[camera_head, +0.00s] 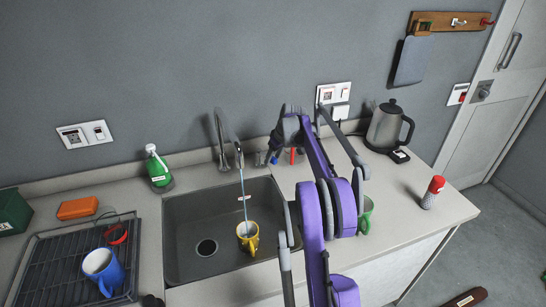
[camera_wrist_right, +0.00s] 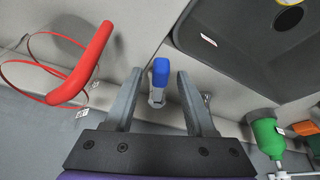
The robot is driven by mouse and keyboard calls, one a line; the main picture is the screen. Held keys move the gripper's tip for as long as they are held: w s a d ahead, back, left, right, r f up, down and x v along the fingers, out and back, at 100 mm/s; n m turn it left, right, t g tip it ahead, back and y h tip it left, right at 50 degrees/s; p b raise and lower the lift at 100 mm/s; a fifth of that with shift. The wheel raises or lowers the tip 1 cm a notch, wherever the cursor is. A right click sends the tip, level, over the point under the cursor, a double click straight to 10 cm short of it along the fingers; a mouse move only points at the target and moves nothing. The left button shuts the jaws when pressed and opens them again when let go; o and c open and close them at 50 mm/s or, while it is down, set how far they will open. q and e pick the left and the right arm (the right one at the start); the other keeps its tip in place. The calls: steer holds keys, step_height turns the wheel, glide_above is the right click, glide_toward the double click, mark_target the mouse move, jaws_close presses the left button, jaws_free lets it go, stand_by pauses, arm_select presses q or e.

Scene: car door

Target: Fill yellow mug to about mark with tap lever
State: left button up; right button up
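The yellow mug (camera_head: 252,243) stands in the sink under the tap spout (camera_head: 222,145). A thin stream of water (camera_head: 244,190) runs from the spout into the mug. The water level and any mark cannot be made out. The blue-tipped tap lever (camera_head: 274,159) is at the back of the counter, right of the spout. My right gripper (camera_wrist_right: 158,98) is open in the right wrist view, its fingers on either side of the blue lever (camera_wrist_right: 160,72), with gaps visible. My left gripper is not in view.
The sink (camera_head: 180,225) has a drain left of the mug. A red handle (camera_wrist_right: 85,65) is close beside the right gripper. A green bottle (camera_head: 158,168) stands left of the tap. A rack with a blue mug (camera_head: 103,270) is left; a kettle (camera_head: 385,127) is right.

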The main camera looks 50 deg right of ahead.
steer(key=shift+r, duration=0.15)
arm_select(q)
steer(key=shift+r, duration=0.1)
arm_select(e)
steer(key=v, duration=1)
steer(key=shift+r, duration=0.25)
stand_by(4.5)
